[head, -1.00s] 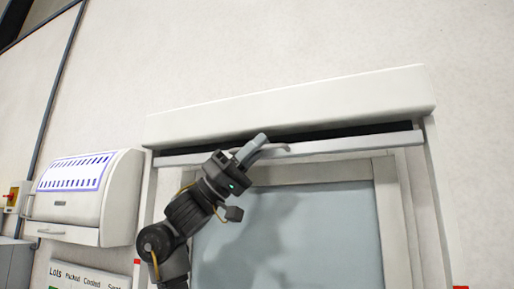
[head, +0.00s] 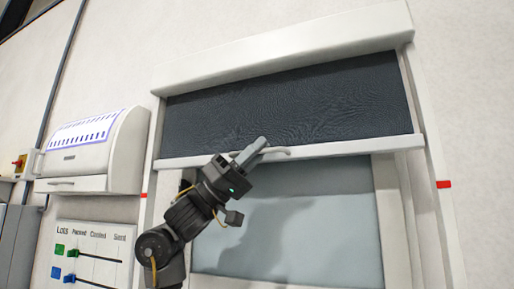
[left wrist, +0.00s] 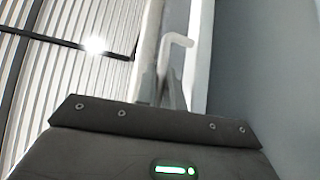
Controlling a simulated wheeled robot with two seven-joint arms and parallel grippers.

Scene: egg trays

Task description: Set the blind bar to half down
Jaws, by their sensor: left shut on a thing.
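The white blind bar (head: 345,149) runs across the window in the head view, with the dark blind cloth (head: 290,103) stretched between it and the white top casing (head: 285,52). The bar hangs level with the frame and stands a little above the red marks (head: 444,184) on the window's side frame. My left gripper (head: 258,147) is shut on the bar's handle (head: 280,152). The handle also shows in the left wrist view (left wrist: 178,41), between and beyond the fingers. My right gripper is not in view.
A white wall box (head: 92,152) with a curved lid hangs left of the window. Below it is a board (head: 95,250) with green and blue sliders. The pale window pane (head: 290,235) lies below the bar.

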